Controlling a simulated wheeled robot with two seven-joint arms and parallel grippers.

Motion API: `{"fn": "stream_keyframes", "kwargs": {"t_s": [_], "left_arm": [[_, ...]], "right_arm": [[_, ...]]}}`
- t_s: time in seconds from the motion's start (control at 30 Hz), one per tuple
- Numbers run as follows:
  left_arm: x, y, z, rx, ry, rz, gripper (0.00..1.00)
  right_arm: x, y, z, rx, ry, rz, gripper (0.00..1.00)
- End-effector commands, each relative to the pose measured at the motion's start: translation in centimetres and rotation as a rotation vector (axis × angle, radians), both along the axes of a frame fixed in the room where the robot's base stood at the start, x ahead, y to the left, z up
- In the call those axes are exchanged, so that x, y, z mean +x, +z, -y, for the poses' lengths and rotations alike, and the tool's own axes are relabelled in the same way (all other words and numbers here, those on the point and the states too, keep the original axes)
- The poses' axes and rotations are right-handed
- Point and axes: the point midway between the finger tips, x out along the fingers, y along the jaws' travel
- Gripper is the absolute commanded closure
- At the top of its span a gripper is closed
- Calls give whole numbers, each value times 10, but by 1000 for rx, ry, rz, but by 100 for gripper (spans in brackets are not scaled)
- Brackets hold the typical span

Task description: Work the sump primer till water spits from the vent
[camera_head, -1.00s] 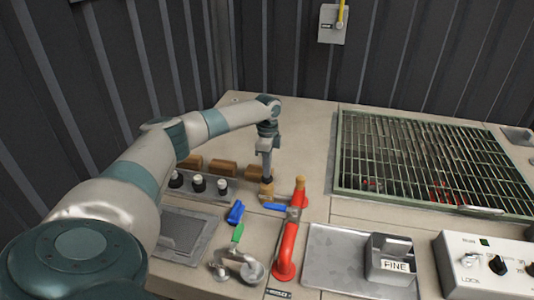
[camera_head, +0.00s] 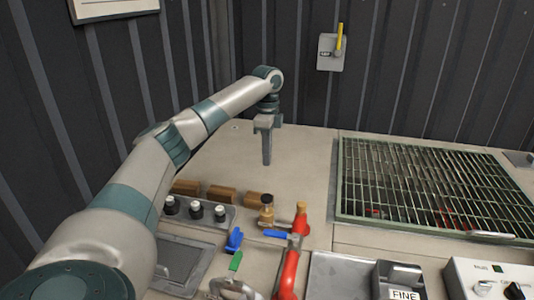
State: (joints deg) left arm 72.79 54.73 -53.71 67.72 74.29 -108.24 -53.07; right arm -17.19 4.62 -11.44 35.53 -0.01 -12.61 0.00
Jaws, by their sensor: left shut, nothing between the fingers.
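My left gripper (camera_head: 266,160) is shut and empty, pointing straight down above the bench. Below it stands a small upright brass-coloured fitting with a darker knob on top (camera_head: 267,212), which may be the primer. A clear gap separates the fingertips from the knob. I cannot tell which part is the vent, and I see no water. My right gripper is not in view.
Wooden handles (camera_head: 221,195) and a strip of white-topped knobs (camera_head: 195,209) lie left of the fitting. Blue and green handles (camera_head: 235,240) stand nearer. A green-framed grate (camera_head: 430,185) fills the right. The bench behind the fitting is clear up to the ribbed wall.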

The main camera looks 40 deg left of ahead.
Motion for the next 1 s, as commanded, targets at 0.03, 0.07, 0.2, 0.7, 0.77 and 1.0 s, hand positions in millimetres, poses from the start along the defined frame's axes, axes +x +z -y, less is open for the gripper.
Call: {"fn": "stream_keyframes", "kwargs": {"t_s": [0.03, 0.07, 0.2, 0.7, 0.77, 1.0], "left_arm": [[1, 5, 0, 0, 0, 2, 100], [1, 9, 0, 0, 1, 2, 100], [1, 19, -1, 0, 1, 1, 100], [1, 23, -1, 0, 0, 0, 100], [1, 23, -1, 0, 0, 0, 100], [1, 23, -1, 0, 0, 0, 100]], "right_arm": [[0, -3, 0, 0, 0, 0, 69], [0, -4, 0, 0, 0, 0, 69], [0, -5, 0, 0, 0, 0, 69], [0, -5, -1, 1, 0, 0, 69], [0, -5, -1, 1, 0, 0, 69], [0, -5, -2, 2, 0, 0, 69]]}}
